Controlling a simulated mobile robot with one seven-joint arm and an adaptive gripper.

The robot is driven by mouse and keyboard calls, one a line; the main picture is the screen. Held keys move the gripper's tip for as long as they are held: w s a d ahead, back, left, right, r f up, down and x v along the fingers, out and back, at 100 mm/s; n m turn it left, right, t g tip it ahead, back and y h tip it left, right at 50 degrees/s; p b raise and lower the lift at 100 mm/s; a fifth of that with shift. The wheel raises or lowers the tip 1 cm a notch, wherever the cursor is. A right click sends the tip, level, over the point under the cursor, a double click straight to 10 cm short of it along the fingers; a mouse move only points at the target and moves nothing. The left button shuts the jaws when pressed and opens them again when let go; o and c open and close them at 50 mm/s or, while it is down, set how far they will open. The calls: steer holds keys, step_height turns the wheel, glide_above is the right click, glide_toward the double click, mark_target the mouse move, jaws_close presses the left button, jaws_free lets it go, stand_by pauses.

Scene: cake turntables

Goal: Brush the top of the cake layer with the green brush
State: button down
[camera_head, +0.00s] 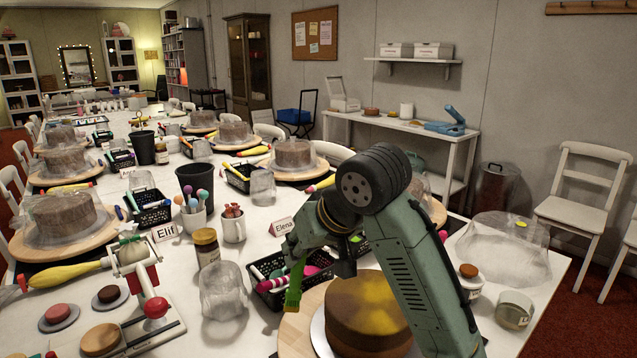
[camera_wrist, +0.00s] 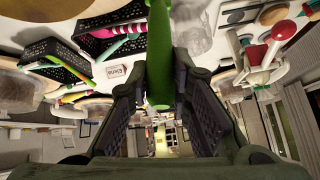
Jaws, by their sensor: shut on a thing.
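My gripper (camera_head: 303,248) is shut on the green brush (camera_head: 294,287), left of the cake layer. In the wrist view the green brush (camera_wrist: 158,60) runs up between my gripper's two dark pads (camera_wrist: 160,112). In the head view the brush hangs down, its lower end apart from the cake in the picture; its height over the table is hard to tell. The round brown cake layer (camera_head: 352,318) sits on a white board on a wooden turntable (camera_head: 292,336) at the front. Its top bears a yellow patch. My arm hides the cake's right side.
A black basket of pens (camera_head: 268,285) stands just behind the turntable, with an Elena card (camera_head: 282,227) beyond. A clear upturned cup (camera_head: 222,292) and a brown-lidded jar (camera_head: 207,247) stand left. A clear cover (camera_head: 505,250) and small jars stand right.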

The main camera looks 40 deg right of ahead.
steer(key=d+r+m+h+p, duration=0.2)
steer(key=d+r+m+h, duration=0.15)
steer(key=d+r, duration=0.45)
steer(key=f+b, duration=0.5)
steer(key=shift+s+f, duration=0.2)
steer(key=shift+f, duration=0.05)
steer(key=c, duration=2)
jaws_free()
steer(key=shift+n, duration=0.25)
jaws_close()
steer(key=shift+f, duration=0.4)
